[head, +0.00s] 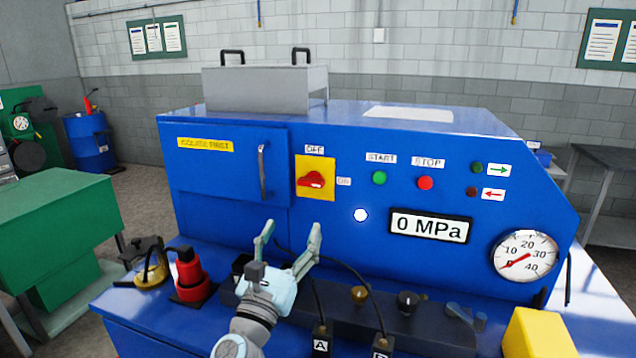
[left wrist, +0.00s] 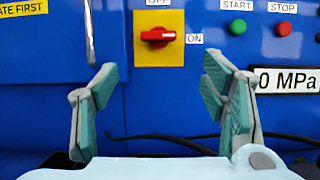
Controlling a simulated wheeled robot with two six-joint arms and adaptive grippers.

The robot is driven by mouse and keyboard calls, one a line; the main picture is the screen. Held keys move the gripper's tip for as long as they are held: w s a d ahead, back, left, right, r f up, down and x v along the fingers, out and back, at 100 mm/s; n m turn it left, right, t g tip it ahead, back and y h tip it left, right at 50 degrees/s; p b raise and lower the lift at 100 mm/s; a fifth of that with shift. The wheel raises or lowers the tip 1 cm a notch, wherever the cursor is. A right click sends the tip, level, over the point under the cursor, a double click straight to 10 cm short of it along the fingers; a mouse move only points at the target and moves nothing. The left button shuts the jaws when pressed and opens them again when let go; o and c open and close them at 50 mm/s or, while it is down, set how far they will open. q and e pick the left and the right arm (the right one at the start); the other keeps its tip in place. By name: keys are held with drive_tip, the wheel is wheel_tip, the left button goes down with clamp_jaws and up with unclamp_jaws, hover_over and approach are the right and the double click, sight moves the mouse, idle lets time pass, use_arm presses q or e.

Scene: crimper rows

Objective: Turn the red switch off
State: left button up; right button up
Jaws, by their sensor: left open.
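The red switch (head: 311,180) is a rotary knob on a yellow plate (head: 316,193) on the front of the blue machine. Its label OFF is above it and ON is to its right. In the left wrist view the red knob (left wrist: 158,36) lies about horizontal, its marked end toward ON. My left gripper (head: 288,230) is open and empty, below and in front of the switch, apart from it. In the left wrist view its fingers (left wrist: 162,95) stand on either side, below the knob. My right gripper is not in view.
The panel also has a green START button (head: 379,178), a red STOP button (head: 425,183), a display (head: 430,227) reading 0 MPa and a gauge (head: 525,256). A door handle (head: 263,170) stands out left of the switch. Black cables (head: 345,268) run below it.

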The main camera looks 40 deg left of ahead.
sight(309, 185)
use_arm(q)
drive_tip(key=x, duration=0.4)
drive_tip(key=p+x, duration=0.1)
drive_tip(key=x, duration=0.3)
drive_tip(key=p+x, duration=0.1)
drive_tip(key=x, duration=0.3)
drive_tip(key=shift+r, duration=0.35)
drive_tip(key=shift+s+r, duration=0.15)
drive_tip(key=shift+s, duration=0.15)
drive_tip(key=shift+w, duration=0.1)
drive_tip(key=c, duration=1.1)
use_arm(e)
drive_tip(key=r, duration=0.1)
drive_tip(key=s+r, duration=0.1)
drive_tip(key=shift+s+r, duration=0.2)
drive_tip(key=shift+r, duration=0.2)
